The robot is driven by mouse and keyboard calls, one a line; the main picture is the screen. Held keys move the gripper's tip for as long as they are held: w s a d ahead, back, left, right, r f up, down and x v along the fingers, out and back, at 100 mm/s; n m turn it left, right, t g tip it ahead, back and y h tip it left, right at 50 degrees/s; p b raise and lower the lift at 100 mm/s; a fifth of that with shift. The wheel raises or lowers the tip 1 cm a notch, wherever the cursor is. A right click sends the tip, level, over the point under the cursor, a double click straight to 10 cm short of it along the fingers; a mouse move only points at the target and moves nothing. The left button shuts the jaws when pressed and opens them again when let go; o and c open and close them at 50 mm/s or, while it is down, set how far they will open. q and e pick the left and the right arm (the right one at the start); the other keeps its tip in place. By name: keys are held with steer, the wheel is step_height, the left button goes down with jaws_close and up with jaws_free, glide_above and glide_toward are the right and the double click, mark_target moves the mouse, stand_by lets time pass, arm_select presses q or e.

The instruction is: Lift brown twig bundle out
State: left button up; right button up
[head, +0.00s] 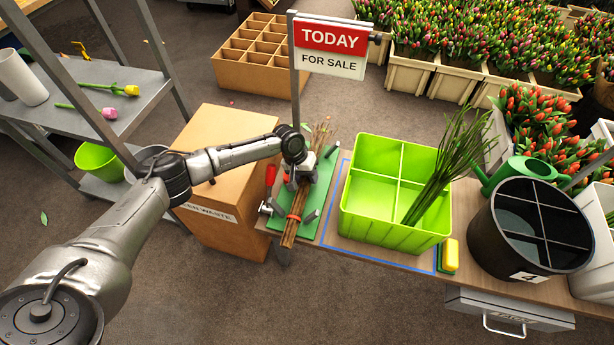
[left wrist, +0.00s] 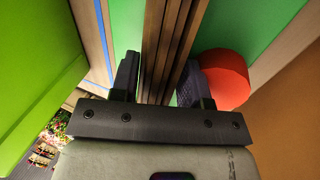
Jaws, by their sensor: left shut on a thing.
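The fingers hide part of the bundle in the head view. My right gripper is in neither view.
A green divided crate (head: 372,225) with long green stems (head: 446,160) stands right of the board. A black divided bucket (head: 485,245) and a green watering can (head: 515,172) are farther right. A sign (head: 331,48) on a post rises behind the board. A cardboard box (head: 225,140) stands left.

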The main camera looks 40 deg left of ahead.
arm_select(q)
steer(key=c, duration=0.5)
step_height(320, 180, up, 8)
steer(key=p, duration=0.5)
steer(key=shift+r, duration=0.2)
steer(key=shift+r+p, duration=0.7)
steer(key=shift+r, duration=0.15)
